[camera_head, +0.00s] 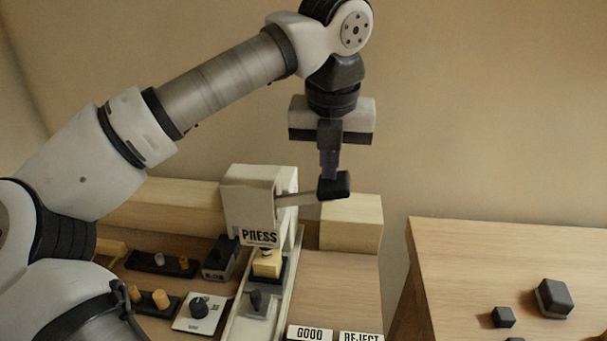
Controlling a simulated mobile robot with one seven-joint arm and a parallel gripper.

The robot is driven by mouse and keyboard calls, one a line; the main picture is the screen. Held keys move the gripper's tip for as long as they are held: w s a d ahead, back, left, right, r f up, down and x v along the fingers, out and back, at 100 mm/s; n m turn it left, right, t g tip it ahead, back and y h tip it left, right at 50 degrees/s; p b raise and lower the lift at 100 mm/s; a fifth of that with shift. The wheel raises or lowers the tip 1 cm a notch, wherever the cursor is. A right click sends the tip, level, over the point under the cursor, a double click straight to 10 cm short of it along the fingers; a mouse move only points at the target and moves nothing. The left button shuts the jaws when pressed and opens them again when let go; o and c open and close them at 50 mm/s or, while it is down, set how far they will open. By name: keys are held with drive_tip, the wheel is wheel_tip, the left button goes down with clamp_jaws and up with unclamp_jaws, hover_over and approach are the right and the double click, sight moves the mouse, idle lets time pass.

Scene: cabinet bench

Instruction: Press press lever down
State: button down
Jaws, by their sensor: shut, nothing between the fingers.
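The press (249,198) is a cream box with the word PRESS on its front. It stands near the back of the bench. Its lever (298,199) is a light bar that sticks out to the right and rises slightly. It ends in a black handle (336,187). My gripper (328,168) points down and is shut, directly above the handle. Its fingertips look to be at or just above the handle's top; I cannot tell whether they touch. A yellow block (267,263) sits under the press on a dark base.
GOOD (310,334) and REJECT (361,337) labels lie at the front. A wooden block (351,222) stands behind the handle. Several knobs and pegs fill the bench's left side. A separate table (500,262) at right holds dark blocks (553,298).

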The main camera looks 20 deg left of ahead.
sight(335, 190)
drive_tip(key=shift+d+f+b, duration=0.15)
drive_tip(key=shift+f+b, duration=0.3)
drive_tip(key=shift+f, duration=0.1)
drive_tip(key=shift+d+f+b, duration=0.15)
drive_tip(key=shift+f+b, duration=0.25)
drive_tip(key=shift+f, duration=0.25)
drive_tip(key=shift+w+d+f+b, duration=0.1)
drive_tip(key=shift+d+f+b, duration=0.1)
drive_tip(key=shift+f+b, duration=0.7)
drive_tip(key=shift+f, duration=0.1)
drive_tip(key=shift+f, duration=0.2)
